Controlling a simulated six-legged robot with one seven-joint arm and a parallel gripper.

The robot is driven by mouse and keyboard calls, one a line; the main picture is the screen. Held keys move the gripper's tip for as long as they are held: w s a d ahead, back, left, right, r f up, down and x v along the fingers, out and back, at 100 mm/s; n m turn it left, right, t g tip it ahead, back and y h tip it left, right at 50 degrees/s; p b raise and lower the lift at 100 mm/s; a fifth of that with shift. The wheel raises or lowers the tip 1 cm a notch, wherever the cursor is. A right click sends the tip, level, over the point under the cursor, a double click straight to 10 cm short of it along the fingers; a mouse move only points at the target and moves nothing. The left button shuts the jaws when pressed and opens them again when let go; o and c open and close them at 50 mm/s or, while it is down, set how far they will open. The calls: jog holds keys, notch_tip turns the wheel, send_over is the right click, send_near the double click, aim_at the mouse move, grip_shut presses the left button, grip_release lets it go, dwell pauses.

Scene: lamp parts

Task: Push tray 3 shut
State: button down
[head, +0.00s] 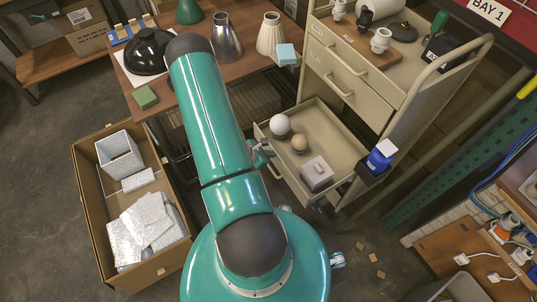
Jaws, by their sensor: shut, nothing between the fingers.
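Tray 3, the lowest drawer (333,132) of the beige cart, stands pulled out toward me. It holds a white ball (280,125), a tan ball (299,143) and a grey box-like part (316,173). My gripper (264,156) shows only in part beyond my teal arm, at the left end of the drawer's front. It is shut and empty. I cannot tell whether it touches the drawer front.
The two drawers above (340,78) are shut. A blue bottle (381,155) stands in a holder at the cart's right side. A wooden table (258,88) with lamp shades stands left of the cart. A cardboard box (95,215) lies on the floor at left.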

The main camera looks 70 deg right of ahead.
jog(key=s+d, duration=0.5)
jog(key=d, duration=0.1)
jog(key=s+d, duration=1.1)
jog(key=d, duration=0.1)
jog(key=shift+s+d, duration=0.15)
jog(key=shift+d, duration=0.1)
jog(key=shift+s+d, duration=0.1)
jog(key=shift+d, duration=0.05)
jog(key=shift+s+r, duration=0.1)
jog(key=shift+w, duration=0.4)
jog(key=shift+w+a, duration=0.8)
jog(key=shift+a, duration=0.35)
jog(key=v, duration=1)
jog(key=shift+w+a, duration=0.35)
jog(key=shift+a, duration=0.1)
